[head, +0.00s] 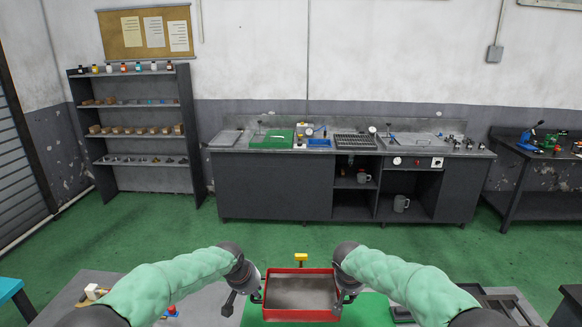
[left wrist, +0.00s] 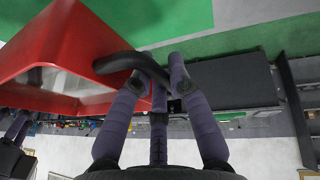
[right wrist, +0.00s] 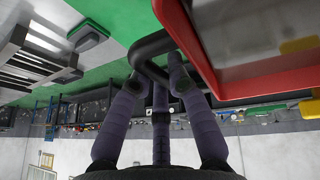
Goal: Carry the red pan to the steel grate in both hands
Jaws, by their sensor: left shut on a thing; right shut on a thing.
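The red pan (head: 300,315), a shallow rectangular tray with a grey inside, is in front of me at the bottom of the head view. My left gripper (head: 257,296) is shut on its left black handle (left wrist: 120,62). My right gripper (head: 346,295) is shut on its right black handle (right wrist: 150,48). The pan's red wall shows in the left wrist view (left wrist: 60,45) and the right wrist view (right wrist: 192,45). It looks about level; I cannot tell whether it touches the surface below. The steel grate (head: 355,141) lies on the far counter, dark and slatted.
The near table has a green mat (head: 374,310) under the pan area, with loose items at both sides. Open green floor (head: 300,237) separates me from the counter (head: 270,187). A green case (head: 271,139) and blue bin (head: 319,143) sit left of the grate.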

